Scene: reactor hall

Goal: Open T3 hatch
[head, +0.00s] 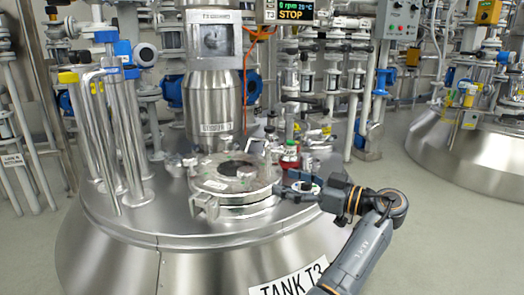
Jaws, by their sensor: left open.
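The T3 hatch (212,183) is a round steel lid with a dark sight glass in its middle, on top of the domed tank T3 (150,222). The lid lies flat on its collar and looks closed. Small clamps or knobs stand around its rim, and a bracket-like part juts out at its front left. My left gripper (287,190) is at the right edge of the hatch, with its fingers pointing left at the rim. It is open; I cannot tell whether it touches the rim. My right gripper is out of view.
A steel agitator column (212,105) stands right behind the hatch. Tall steel pipes (108,130) rise at the left of the tank top. A red-filled glass fitting (290,157) is close behind my gripper. A display (291,12) above reads STOP. Another tank (465,150) stands at right.

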